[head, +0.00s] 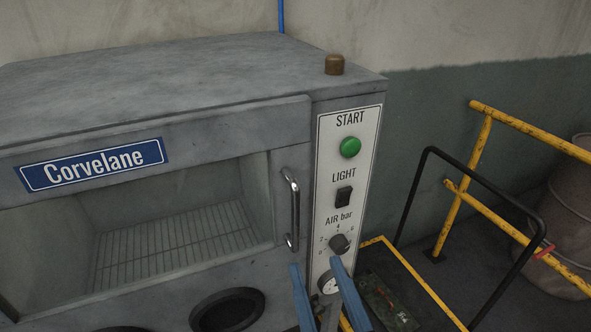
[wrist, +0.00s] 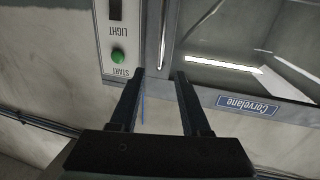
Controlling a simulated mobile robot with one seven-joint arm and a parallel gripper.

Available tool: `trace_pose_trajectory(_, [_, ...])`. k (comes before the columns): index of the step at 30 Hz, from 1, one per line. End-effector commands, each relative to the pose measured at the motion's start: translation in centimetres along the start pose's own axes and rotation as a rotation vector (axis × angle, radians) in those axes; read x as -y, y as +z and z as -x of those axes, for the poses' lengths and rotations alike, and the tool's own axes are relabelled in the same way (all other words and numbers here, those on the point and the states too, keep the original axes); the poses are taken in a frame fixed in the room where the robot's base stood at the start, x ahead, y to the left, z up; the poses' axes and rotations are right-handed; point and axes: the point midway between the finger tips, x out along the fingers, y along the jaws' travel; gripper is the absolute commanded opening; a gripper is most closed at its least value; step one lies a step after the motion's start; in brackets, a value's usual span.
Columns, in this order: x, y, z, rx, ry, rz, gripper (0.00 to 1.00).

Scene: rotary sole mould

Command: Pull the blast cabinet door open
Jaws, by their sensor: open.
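The blast cabinet (head: 180,75) is a grey metal box. Its front door (head: 235,128) has a large window and looks shut; a wire rack shows through it. The door's upright chrome handle (head: 292,212) is at the right edge, beside the control panel. My gripper (head: 316,263) has blue fingers, open and empty, in front of the lower panel, just below and right of the handle in the head view. In the wrist view, which is upside down, the handle (wrist: 162,40) lies ahead between the two open fingers (wrist: 159,73), apart from them.
The control panel (head: 324,180) carries a green START button (head: 350,148), a LIGHT switch (head: 344,196), an air knob (head: 339,243) and a gauge. Yellow railing (head: 463,190), a black tubular frame (head: 410,195) and a drum (head: 572,220) stand to the right. A round dark port (head: 228,310) is below the window.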

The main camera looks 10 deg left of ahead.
Motion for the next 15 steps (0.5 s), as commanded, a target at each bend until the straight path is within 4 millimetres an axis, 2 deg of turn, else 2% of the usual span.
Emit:
trace_pose_trajectory(4, [0.1, -0.3, -0.5, 0.004, -0.004, -0.003, 0.47])
trace_pose_trajectory(7, [0.1, -0.3, -1.7, 0.003, -0.006, -0.002, 0.47])
trace_pose_trajectory(15, [0.1, -0.7, -7.1, 0.003, -0.006, -0.002, 0.47])
